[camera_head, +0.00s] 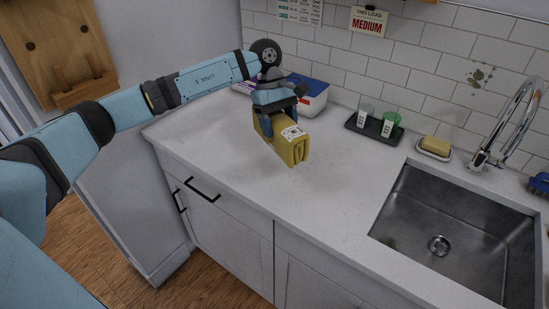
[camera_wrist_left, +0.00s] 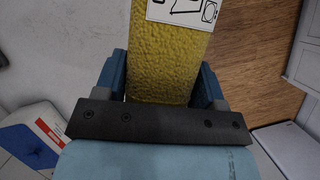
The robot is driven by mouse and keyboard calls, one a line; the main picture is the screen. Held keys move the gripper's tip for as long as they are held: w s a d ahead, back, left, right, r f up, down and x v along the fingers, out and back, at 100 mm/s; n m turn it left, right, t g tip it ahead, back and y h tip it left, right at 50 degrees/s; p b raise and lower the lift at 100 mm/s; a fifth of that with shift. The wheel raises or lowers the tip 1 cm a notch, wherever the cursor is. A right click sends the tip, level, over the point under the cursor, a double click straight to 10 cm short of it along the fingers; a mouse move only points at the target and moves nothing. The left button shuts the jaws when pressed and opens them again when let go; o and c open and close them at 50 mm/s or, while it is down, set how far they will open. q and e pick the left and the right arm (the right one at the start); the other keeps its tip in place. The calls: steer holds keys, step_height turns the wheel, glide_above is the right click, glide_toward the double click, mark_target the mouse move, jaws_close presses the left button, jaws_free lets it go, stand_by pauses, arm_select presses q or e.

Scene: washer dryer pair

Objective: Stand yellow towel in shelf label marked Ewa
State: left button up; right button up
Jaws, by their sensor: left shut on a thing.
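The yellow towel (camera_head: 287,146) is folded into a block with a white printed label on it. My left gripper (camera_head: 267,112) is shut on the towel near its back end, above the white counter (camera_head: 225,160). I cannot tell whether the towel's lower edge touches the counter. In the left wrist view the towel (camera_wrist_left: 170,60) sits between the two blue fingers of the left gripper (camera_wrist_left: 165,85), with part of its label showing at the top. My right gripper is not in view. No shelf label marked Ewa can be read in these frames.
Behind the gripper stands a white and blue box (camera_head: 314,98). A dark tray (camera_head: 372,131) holds cups with green and clear tops. A yellow sponge (camera_head: 436,145) lies by the metal sink (camera_head: 445,235). A "MEDIUM" sign (camera_head: 368,21) hangs on the tiled wall. The front counter is clear.

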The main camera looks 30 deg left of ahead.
arm_select(q)
steer(key=w+a+r+n+t+y+b, duration=0.25)
steer(key=w+a+n+b, duration=0.35)
steer(key=a+n, duration=0.4)
steer(key=w+a+r+n+t+y+b, duration=0.1)
steer(key=w+a+r+n+t+b, duration=0.3)
steer(key=a+n+b, duration=0.6)
steer(key=f+n, duration=0.1)
steer(key=f, duration=0.5)
steer(key=d+f+b, duration=0.1)
steer(key=f, duration=0.6)
steer(key=f+n, duration=0.1)
steer(key=f, duration=0.5)
steer(key=shift+d+f+n+b, duration=0.3)
steer(key=shift+d+f+b, duration=0.05)
steer(key=shift+f+b, duration=0.05)
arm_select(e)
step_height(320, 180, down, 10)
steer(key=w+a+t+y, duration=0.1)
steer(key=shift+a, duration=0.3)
arm_select(q)
steer(key=shift+f, duration=0.1)
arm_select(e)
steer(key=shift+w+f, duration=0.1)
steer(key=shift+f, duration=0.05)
arm_select(q)
steer(key=o, duration=1.1)
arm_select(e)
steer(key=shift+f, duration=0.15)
